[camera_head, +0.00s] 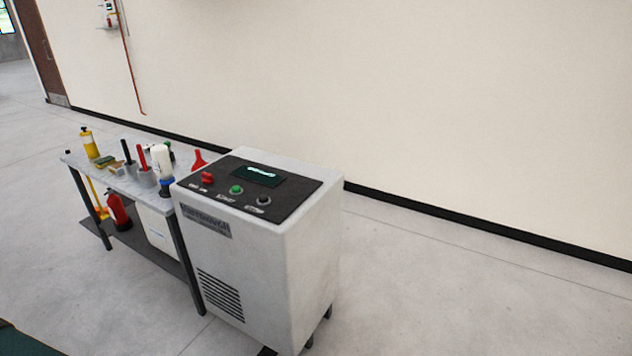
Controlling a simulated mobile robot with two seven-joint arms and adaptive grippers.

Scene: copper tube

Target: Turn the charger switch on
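The charger (258,262) is a light grey cabinet on short legs, right of a small table. Its dark sloped top panel (285,203) carries a red switch (207,178) at the left, a green button (236,189) in the middle and a dark button (264,200) at the right. A dark green display (257,175) sits behind them. The labels under the controls are too small to read, and I cannot tell the switch's position. Neither of my grippers shows in this view.
The grey table (80,160) left of the charger holds a yellow bottle (89,144), a white bottle (162,160) and other small items. A red extinguisher (118,213) stands on its lower shelf. A wall lies behind. The floor (450,290) to the right is clear.

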